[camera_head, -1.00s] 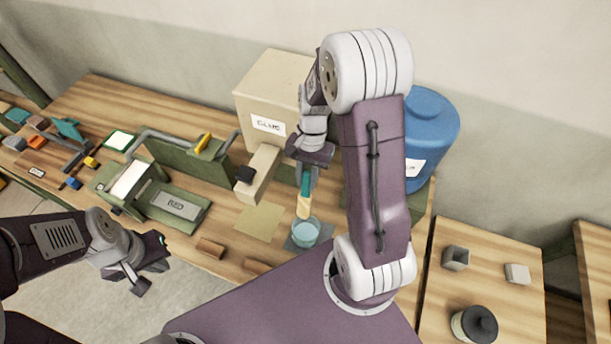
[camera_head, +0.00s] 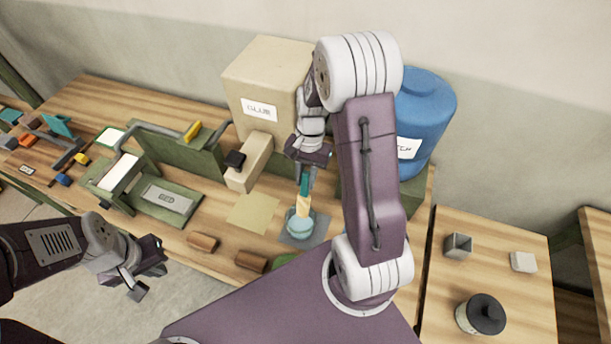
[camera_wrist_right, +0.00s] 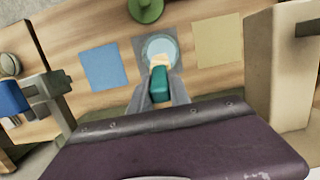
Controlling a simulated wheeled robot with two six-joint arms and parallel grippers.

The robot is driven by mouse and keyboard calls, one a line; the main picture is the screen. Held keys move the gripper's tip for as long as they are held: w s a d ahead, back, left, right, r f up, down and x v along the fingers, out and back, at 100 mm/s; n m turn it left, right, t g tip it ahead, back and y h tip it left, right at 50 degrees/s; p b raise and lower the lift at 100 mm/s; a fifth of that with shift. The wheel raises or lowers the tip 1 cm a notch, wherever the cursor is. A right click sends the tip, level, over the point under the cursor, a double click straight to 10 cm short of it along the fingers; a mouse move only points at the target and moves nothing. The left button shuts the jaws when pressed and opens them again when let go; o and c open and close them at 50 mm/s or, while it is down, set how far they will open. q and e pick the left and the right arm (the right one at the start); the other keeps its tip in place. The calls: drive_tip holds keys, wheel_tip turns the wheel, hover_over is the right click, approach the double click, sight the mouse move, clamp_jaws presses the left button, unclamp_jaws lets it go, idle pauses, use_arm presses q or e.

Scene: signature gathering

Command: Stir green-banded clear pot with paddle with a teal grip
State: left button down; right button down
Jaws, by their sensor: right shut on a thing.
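The paddle with a teal grip (camera_head: 304,184) hangs upright from my right gripper (camera_head: 308,169), which is shut on the grip. Its pale wooden lower part (camera_head: 303,203) reaches into the mouth of the clear pot (camera_head: 299,226), so its tip is hidden. The pot holds something pale blue and stands on a grey square mat (camera_head: 318,231). I cannot make out its green band. In the right wrist view, the teal grip (camera_wrist_right: 159,84) lies between the fingers and the wooden part overlaps the near side of the pot (camera_wrist_right: 161,46). My left gripper (camera_head: 150,274) is open and empty, off the table's front edge.
A tan sheet (camera_head: 253,213) lies left of the pot, and brown pieces (camera_head: 203,242) lie along the front edge. A beige box (camera_head: 268,78) and a blue drum (camera_head: 425,115) stand behind. A blue sheet (camera_wrist_right: 104,66) and green lid (camera_wrist_right: 146,8) flank the pot.

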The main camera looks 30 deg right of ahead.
sight(303, 194)
drive_tip(key=f+b, duration=0.2)
drive_tip(key=f, duration=0.1)
drive_tip(key=f+b, duration=0.1)
drive_tip(key=f, duration=0.1)
drive_tip(key=shift+a+f, duration=0.1)
drive_tip(key=shift+a, duration=0.3)
drive_tip(key=shift+s+a+f+b, duration=0.1)
drive_tip(key=shift+s+f+b, duration=0.15)
drive_tip(key=shift+f+b, duration=0.45)
drive_tip(key=shift+f, duration=0.25)
drive_tip(key=shift+r, duration=0.1)
